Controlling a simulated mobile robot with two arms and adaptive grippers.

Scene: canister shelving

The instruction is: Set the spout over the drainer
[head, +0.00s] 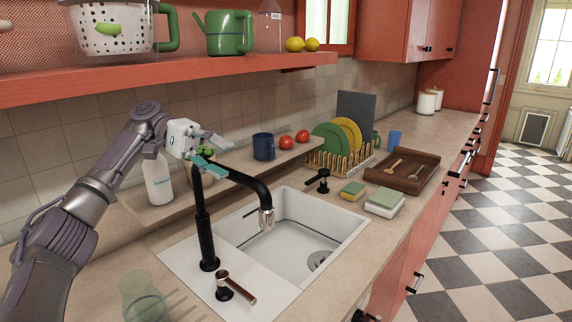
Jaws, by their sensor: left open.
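The black spout (243,178) rises from a black post on the white sink and reaches to the right. Its metal tip (266,217) hangs over the basin (290,235). My left gripper (222,157) is open at the top of the post, near the start of the spout's horizontal arm. A teal-padded finger lies across or in front of the spout there; I cannot tell whether it touches. The flat white drainer part of the sink (205,290) lies at the front left of the basin. My right gripper is not in view.
A wooden-handled lever (237,287) and a clear glass (143,300) stand in front of the post. A white bottle (158,180) and a blue mug (263,147) stand behind. Sponges (384,202), a dish rack (340,160) and a wooden tray (403,172) are to the right. A red shelf (170,74) hangs above.

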